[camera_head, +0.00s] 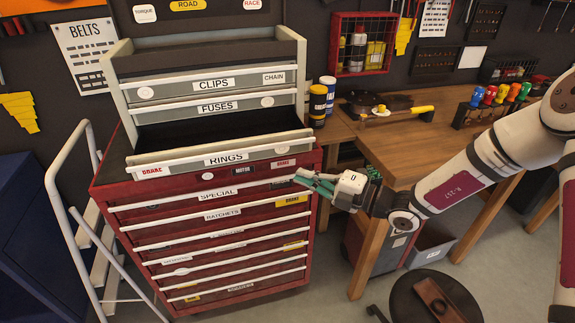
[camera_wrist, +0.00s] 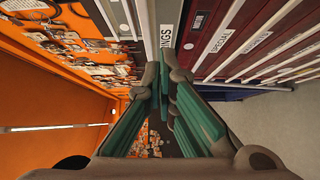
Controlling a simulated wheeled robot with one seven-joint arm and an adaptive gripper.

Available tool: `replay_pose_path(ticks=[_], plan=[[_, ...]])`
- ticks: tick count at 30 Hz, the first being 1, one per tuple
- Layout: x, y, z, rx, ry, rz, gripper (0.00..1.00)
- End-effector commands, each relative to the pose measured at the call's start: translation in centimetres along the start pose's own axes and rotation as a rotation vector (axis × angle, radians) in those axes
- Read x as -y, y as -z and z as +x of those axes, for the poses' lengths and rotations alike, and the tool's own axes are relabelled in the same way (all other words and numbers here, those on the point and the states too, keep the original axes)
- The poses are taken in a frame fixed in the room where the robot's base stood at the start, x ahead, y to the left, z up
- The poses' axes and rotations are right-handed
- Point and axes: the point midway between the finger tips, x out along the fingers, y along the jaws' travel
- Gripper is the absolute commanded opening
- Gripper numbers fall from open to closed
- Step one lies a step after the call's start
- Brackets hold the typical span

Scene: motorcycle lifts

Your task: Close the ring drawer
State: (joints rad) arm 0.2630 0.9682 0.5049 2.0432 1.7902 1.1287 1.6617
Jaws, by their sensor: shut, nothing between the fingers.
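The ring drawer (camera_head: 190,164) is the lowest drawer of the grey top chest. It has a white pull bar and a RINGS label, and it stands pulled out, its dark inside showing from above. Its front also shows in the wrist view (camera_wrist: 167,30), with the label seen sideways. My gripper (camera_head: 298,179) has green fingers and is shut and empty. It is at the right end of the drawer front, slightly below it, near the SPECIAL drawer's level. In the wrist view the fingertips (camera_wrist: 157,78) point toward the drawer fronts. I cannot tell whether they touch.
The red cabinet (camera_head: 215,240) with several shut, labelled drawers stands below the chest. A wooden bench (camera_head: 385,145) is to the right, with a small red-and-grey bin under it. A round stool (camera_head: 432,300) stands at front right. A white stepladder (camera_head: 60,200) leans at left.

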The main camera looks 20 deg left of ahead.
Motion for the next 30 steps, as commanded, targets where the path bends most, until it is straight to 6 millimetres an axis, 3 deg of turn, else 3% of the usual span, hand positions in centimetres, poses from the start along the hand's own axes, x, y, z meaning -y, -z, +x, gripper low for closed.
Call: replay_pose_path(ticks=[15,21,30], plan=[[-0.1,0.3,9.6,-0.006,0.000,-0.004,0.00],[0.0,-1.9,11.3,-0.003,0.001,-0.006,0.00],[0.0,-2.7,12.1,-0.002,0.002,-0.005,0.00]])
